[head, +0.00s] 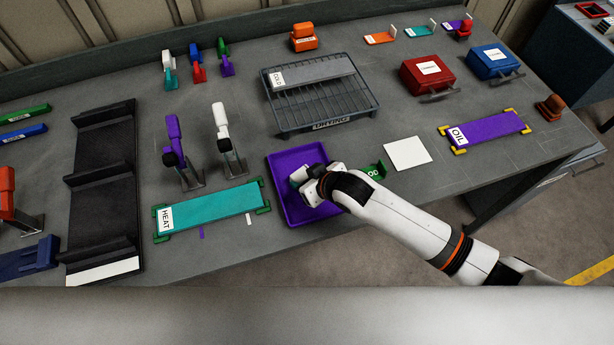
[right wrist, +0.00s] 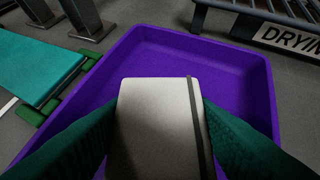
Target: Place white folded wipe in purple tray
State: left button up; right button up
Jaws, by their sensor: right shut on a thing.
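The purple tray (head: 281,165) lies on the bench near its front edge, and it also fills much of the right wrist view (right wrist: 235,65). My right gripper (head: 300,182) is over the tray. In the right wrist view its green fingers (right wrist: 160,130) are shut on the white folded wipe (right wrist: 150,120), a pale block with a dark strip along its right side. The wipe is over the tray's inside; I cannot tell whether it touches the tray floor. In the head view the gripper hides most of it. My left gripper is not in view.
A teal strip marked HEAT (head: 215,210) lies left of the tray. The drying rack (head: 325,123) stands behind it. A flat white square (head: 407,153) and a purple OIL strip (head: 490,128) lie to the right. Two upright clamps (head: 220,125) stand behind the teal strip.

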jog(key=shift+f, duration=0.1)
jog(key=o, duration=1)
jog(key=shift+c, duration=0.2)
jog(key=shift+s+d+r, duration=0.1)
jog(key=shift+d+r, duration=0.05)
jog(key=shift+r, duration=0.1)
jog(key=v, duration=1.1)
jog(key=shift+s+r+b, duration=0.2)
jog(key=shift+b, duration=0.25)
jog(key=shift+d, duration=0.1)
